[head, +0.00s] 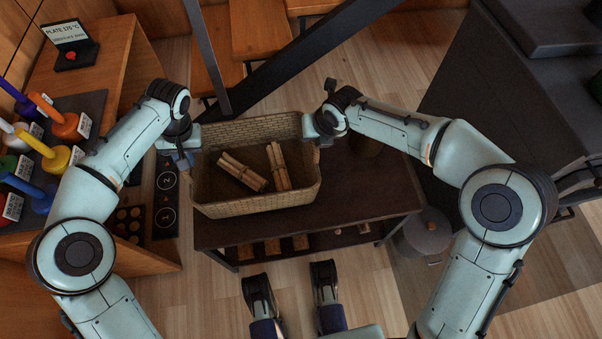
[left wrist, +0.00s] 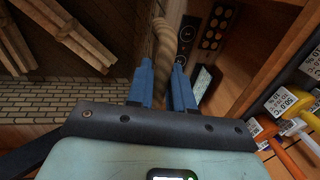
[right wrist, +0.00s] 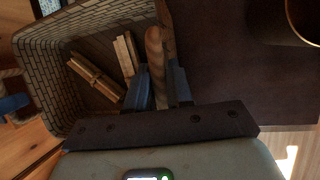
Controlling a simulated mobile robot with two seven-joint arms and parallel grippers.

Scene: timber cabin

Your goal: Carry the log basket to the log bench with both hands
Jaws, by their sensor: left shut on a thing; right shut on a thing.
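The log basket (head: 255,207) is a woven tan box with two bundles of split logs (head: 242,172) inside. It is over the left part of a dark brown bench (head: 350,195), its left end reaching past the bench's left edge. I cannot tell whether its base touches the top. My left gripper (head: 190,150) is shut on the handle at the basket's left end; the handle shows between the blue fingers in the left wrist view (left wrist: 166,50). My right gripper (head: 312,130) is shut on the right-end handle, also seen in the right wrist view (right wrist: 154,60).
A wooden counter at left holds colored-handled tools (head: 60,160) with tags and a small sign (head: 70,42). A dark diagonal beam (head: 300,58) crosses behind the basket. A grey lidded pot (head: 428,232) stands right of the bench.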

